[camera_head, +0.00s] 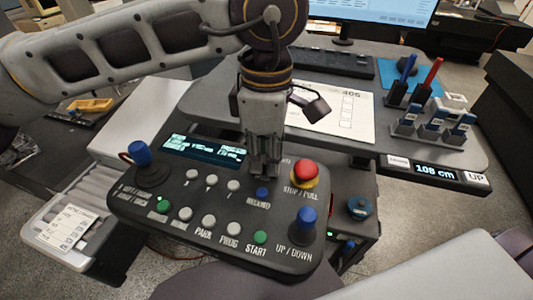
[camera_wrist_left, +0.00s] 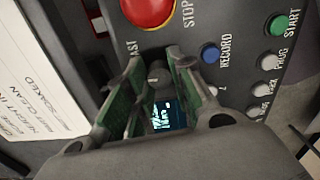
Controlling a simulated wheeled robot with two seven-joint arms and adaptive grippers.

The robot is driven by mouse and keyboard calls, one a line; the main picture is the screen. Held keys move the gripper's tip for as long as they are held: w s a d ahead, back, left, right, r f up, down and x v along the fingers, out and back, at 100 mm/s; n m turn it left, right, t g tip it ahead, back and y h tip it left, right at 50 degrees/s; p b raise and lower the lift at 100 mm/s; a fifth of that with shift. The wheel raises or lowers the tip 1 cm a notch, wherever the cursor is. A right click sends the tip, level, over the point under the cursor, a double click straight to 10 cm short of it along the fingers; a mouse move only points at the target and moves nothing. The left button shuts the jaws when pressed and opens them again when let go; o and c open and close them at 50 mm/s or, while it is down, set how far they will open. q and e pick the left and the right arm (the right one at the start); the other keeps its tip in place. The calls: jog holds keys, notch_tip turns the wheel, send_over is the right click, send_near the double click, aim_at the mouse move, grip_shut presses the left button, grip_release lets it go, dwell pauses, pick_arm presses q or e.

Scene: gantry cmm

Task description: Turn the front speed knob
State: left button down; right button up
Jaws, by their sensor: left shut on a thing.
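The control panel (camera_head: 180,218) has a screen, several buttons, two blue-topped joysticks and a red stop button (camera_head: 305,172). My left gripper (camera_head: 264,168) points down at the panel's back part, between the screen and the stop button. In the left wrist view, the grey speed knob (camera_wrist_left: 158,76) sits between the two fingers of my left gripper (camera_wrist_left: 160,85), beside the lettering that ends in "AST". The gripper is shut on the knob. The gripper hides the knob in the head view. My right gripper is not in view.
Left joystick (camera_head: 141,158) and right joystick (camera_head: 305,220) stand up from the panel. Behind it are a paper sheet (camera_head: 345,118), a keyboard (camera_head: 325,62), and a holder with red and blue pens (camera_head: 430,75). A height display (camera_head: 436,172) is at the desk's right edge.

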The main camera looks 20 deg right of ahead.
pick_arm(q)
jog(key=c, duration=1.2)
grip_release()
notch_tip(320, 180, up, 12)
